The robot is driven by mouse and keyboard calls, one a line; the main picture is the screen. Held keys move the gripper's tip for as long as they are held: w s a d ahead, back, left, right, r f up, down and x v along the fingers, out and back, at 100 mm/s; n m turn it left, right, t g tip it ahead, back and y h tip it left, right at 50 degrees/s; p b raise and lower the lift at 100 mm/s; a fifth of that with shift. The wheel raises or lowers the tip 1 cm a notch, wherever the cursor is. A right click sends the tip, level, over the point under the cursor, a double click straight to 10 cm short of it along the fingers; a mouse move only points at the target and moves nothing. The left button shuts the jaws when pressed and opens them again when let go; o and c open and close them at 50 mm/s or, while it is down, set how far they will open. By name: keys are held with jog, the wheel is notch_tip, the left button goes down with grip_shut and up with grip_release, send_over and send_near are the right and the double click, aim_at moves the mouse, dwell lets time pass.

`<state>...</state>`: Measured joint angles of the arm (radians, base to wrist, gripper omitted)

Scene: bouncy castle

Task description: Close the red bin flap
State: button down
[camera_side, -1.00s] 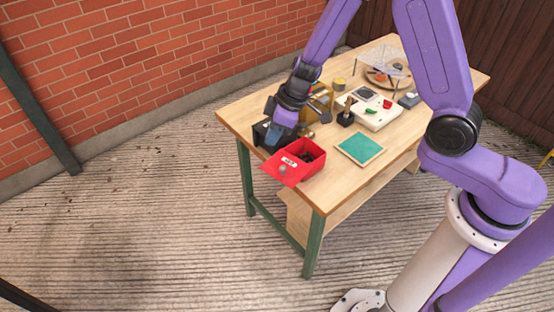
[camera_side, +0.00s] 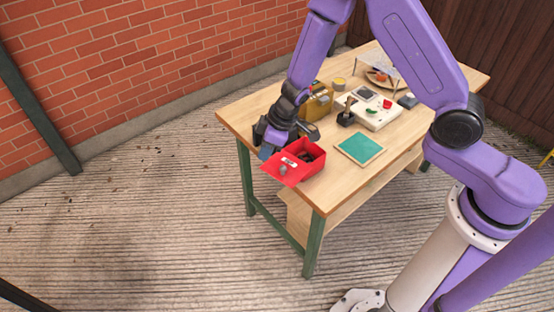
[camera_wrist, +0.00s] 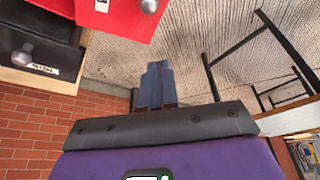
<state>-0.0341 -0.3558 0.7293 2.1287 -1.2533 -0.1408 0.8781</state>
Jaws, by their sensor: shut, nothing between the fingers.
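The red bin (camera_side: 307,157) sits at the table's near left edge, with dark contents inside. Its red flap (camera_side: 284,169) hangs open outward past the table edge, with a white label and a grey round knob on it. In the wrist view the flap (camera_wrist: 112,14) shows at the top, with its knob at its right side. My gripper (camera_side: 266,150) is shut and empty, close beside the flap's left side in the side view. In the wrist view the fingertips (camera_wrist: 158,68) are together, below the flap in the picture and apart from it.
A black bin (camera_wrist: 38,50) with a knob and label is beside the red one. A yellow-brown box (camera_side: 318,102), a dark upright tool (camera_side: 346,112), a white board (camera_side: 372,112) and a teal mat (camera_side: 360,148) are on the wooden table (camera_side: 335,185). Space off the table's left edge is free.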

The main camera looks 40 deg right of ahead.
aim_at(271, 173)
jog(key=shift+s+d+f, duration=0.35)
jog(key=shift+f, duration=0.2)
jog(key=shift+s+d+f, duration=0.35)
jog(key=shift+f, duration=0.25)
jog(key=shift+s+d+f, duration=0.35)
jog(key=shift+f, duration=0.2)
jog(key=shift+s+d, duration=0.1)
